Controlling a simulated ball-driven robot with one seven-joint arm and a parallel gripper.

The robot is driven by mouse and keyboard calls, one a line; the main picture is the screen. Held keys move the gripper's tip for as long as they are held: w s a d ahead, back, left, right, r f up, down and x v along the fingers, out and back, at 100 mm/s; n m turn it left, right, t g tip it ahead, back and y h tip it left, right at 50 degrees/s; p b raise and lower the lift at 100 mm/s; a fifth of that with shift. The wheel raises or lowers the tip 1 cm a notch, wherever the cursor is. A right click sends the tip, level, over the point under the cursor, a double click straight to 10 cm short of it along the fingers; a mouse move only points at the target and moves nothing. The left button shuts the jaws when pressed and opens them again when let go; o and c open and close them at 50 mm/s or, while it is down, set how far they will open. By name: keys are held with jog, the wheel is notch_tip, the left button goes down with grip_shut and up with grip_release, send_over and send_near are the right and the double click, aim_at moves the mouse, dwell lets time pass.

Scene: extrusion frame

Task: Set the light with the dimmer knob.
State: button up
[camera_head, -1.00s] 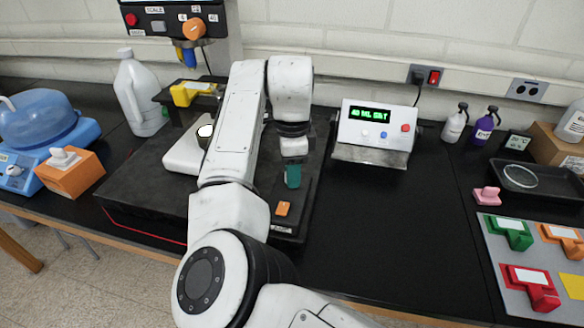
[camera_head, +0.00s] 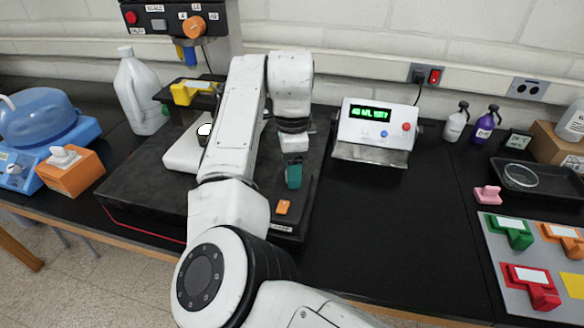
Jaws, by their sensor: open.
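My gripper (camera_head: 293,175) points down at the end of my white arm, over the right part of the black base. Its teal end is seen from behind, so the gap between the fingers does not show. I cannot make out a dimmer knob for sure; anything directly under or behind the gripper is hidden. A small orange piece (camera_head: 283,207) sits on the black base (camera_head: 140,190), just below the gripper in the picture and apart from it. A round light (camera_head: 204,129) glows white on the white block (camera_head: 184,151), left of my arm.
A panel marked SCALE with an orange knob (camera_head: 194,27) stands at the back. A white box with a green display (camera_head: 370,122) is right of my arm. Bottles, a black tray (camera_head: 540,182) and coloured blocks lie far right. The black table between is clear.

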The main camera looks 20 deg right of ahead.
notch_tip(320, 180, up, 10)
jog(key=b, duration=0.1)
jog(key=shift+r, duration=0.15)
